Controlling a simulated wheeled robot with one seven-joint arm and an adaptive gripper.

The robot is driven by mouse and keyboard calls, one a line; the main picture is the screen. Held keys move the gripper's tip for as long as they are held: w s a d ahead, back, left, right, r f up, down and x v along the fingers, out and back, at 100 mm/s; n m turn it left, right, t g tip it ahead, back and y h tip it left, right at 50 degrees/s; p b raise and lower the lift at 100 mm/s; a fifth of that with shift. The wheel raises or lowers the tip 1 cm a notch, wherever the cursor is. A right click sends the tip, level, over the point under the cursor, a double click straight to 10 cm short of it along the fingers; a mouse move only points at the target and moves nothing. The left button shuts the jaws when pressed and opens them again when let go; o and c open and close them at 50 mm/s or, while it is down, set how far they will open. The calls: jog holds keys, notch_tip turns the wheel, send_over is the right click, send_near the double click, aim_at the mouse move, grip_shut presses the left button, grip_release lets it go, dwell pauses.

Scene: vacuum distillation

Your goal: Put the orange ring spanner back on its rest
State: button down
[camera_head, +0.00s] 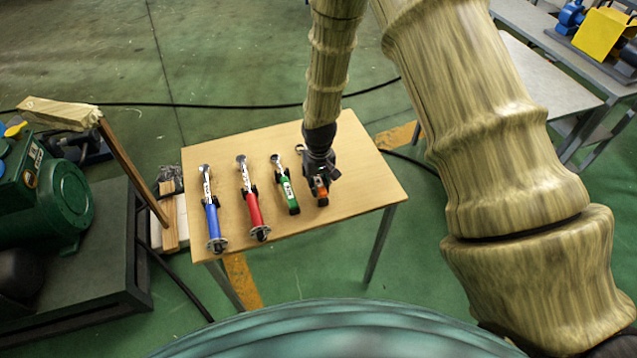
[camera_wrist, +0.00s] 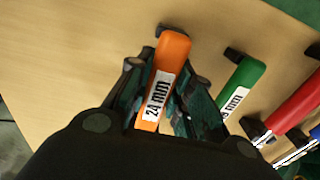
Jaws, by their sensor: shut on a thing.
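The orange ring spanner (camera_wrist: 172,52), labelled 24 mm, lies between the two fingers of my gripper (camera_wrist: 160,82), which is shut on its handle. In the head view my gripper (camera_head: 319,180) points down over the right part of the table and covers most of the orange spanner (camera_head: 321,191); its ring end shows only slightly above the wrist. A black rest piece (camera_wrist: 159,30) shows at the handle's tip in the wrist view. I cannot tell whether the handle touches it or hovers just above.
Green (camera_head: 286,186), red (camera_head: 252,204) and blue (camera_head: 212,217) spanners lie in a row to the left on the wooden table (camera_head: 370,175). The green one (camera_wrist: 242,84) is closest to my fingers. The table's right side is clear. A green machine (camera_head: 62,200) stands at left.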

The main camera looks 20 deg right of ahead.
jog(key=shift+f+b, duration=0.35)
jog(key=shift+f, duration=0.4)
jog(key=c, duration=1.2)
grip_release()
jog(key=shift+s+r, duration=0.1)
jog(key=shift+r, duration=5.9)
